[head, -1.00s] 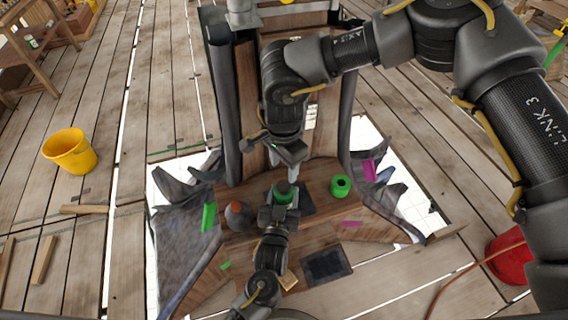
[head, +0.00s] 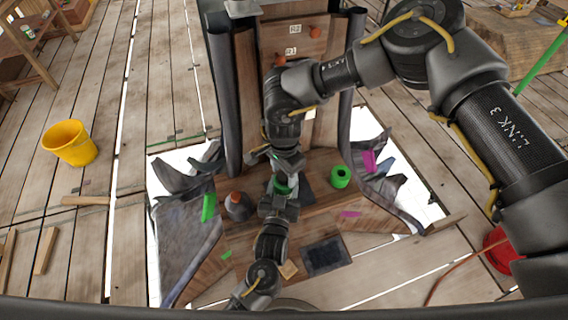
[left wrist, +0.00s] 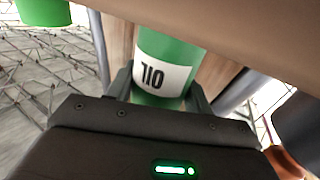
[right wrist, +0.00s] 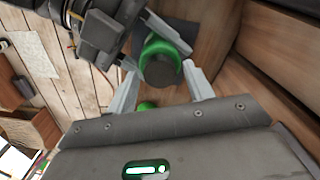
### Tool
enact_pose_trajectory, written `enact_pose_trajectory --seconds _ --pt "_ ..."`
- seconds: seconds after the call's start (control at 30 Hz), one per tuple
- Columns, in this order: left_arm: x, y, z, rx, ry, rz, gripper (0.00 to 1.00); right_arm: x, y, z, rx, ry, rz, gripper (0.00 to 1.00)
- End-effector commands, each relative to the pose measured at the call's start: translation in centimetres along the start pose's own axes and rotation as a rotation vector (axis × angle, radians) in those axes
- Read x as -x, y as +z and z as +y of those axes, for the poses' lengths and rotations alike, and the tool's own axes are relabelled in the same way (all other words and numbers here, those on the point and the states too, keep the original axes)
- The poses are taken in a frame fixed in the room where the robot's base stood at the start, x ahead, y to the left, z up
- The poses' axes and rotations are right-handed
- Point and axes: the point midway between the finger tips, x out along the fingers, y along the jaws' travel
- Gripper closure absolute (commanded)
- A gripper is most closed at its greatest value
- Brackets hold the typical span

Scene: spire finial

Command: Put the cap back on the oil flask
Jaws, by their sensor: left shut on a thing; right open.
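The green oil flask (head: 282,186) stands upright over the wooden base in the head view. Its white label shows in the left wrist view (left wrist: 163,75), upside down. My left gripper (head: 279,200) is shut around the flask's body from the near side. A dark round cap (right wrist: 163,73) sits on top of the flask in the right wrist view; whether it is fully seated I cannot tell. My right gripper (right wrist: 163,88) is open, pointing down, with its fingers on either side of the cap. In the head view my right gripper (head: 286,168) hides the cap.
A green ring-shaped object (head: 340,177) stands right of the flask. A dark round pot with an orange top (head: 238,205) stands left. A dark panel (head: 326,256) lies in front. Jagged grey pieces edge the base. A yellow bucket (head: 70,143) is far left on the planks.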

Motion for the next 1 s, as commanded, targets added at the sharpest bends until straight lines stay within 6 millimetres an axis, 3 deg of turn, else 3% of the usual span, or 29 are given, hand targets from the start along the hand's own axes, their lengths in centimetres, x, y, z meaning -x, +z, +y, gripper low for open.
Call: enact_pose_trajectory --seconds 0.37,0.73,0.87,1.0 --pt "0.00 0.01 -0.02 0.000 0.000 0.000 1.00 -0.54 0.02 0.00 0.001 0.000 0.000 0.48" --pt "0.00 0.01 -0.02 0.000 0.000 0.000 1.00 -0.53 0.01 0.00 0.000 0.000 0.000 0.93" --pt "0.00 0.02 -0.02 0.000 0.000 0.000 1.00 -0.55 0.03 0.01 -0.033 0.000 -0.001 0.93" --pt "0.00 0.02 -0.02 0.000 0.000 0.000 1.00 -0.64 0.10 0.03 -0.281 0.001 -0.004 0.93"
